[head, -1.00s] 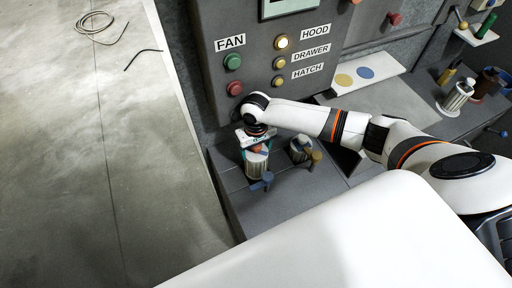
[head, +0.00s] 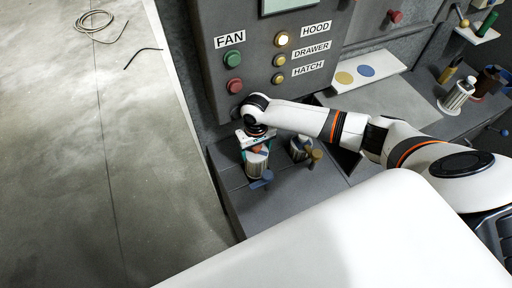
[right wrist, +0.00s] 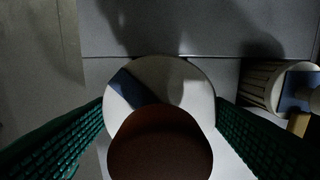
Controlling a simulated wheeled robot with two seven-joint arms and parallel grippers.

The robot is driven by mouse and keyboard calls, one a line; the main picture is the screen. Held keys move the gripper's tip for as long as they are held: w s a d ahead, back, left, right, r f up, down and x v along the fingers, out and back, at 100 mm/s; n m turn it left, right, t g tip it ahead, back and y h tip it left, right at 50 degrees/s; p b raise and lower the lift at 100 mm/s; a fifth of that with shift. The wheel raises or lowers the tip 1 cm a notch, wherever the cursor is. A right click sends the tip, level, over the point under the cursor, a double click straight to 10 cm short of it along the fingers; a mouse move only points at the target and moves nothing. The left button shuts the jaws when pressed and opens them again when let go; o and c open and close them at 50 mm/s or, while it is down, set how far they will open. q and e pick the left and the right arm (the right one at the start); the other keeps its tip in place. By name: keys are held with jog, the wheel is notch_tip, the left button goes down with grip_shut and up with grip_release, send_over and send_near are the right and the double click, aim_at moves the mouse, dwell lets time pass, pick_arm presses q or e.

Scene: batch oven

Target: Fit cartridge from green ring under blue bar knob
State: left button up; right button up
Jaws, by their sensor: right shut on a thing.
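My right gripper (head: 255,146) points down over the front left of the grey bench, shut on the brown round top (right wrist: 160,145) of a pale ribbed cartridge (head: 257,165). In the right wrist view the green finger pads flank this top, and a dark blue patch (right wrist: 128,88) shows on the white cartridge face. The cartridge looks upright; its base contact is too small to tell. I cannot make out a green ring. My left gripper is not in view.
Behind is a panel (head: 240,25) with buttons and labels. Another cartridge (head: 456,98) and a dark brown cup (head: 488,80) stand far right. A white plate (head: 387,69) has yellow and blue spots.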

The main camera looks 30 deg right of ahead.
jog(key=shift+f+b, duration=1.45)
jog(key=shift+f, duration=1.45)
dwell(2.2)
jog(key=o, duration=1.7)
notch_tip(320, 180, up, 12)
jog(key=shift+f+b, duration=0.1)
jog(key=shift+b, duration=1.15)
jog(key=shift+s, duration=0.1)
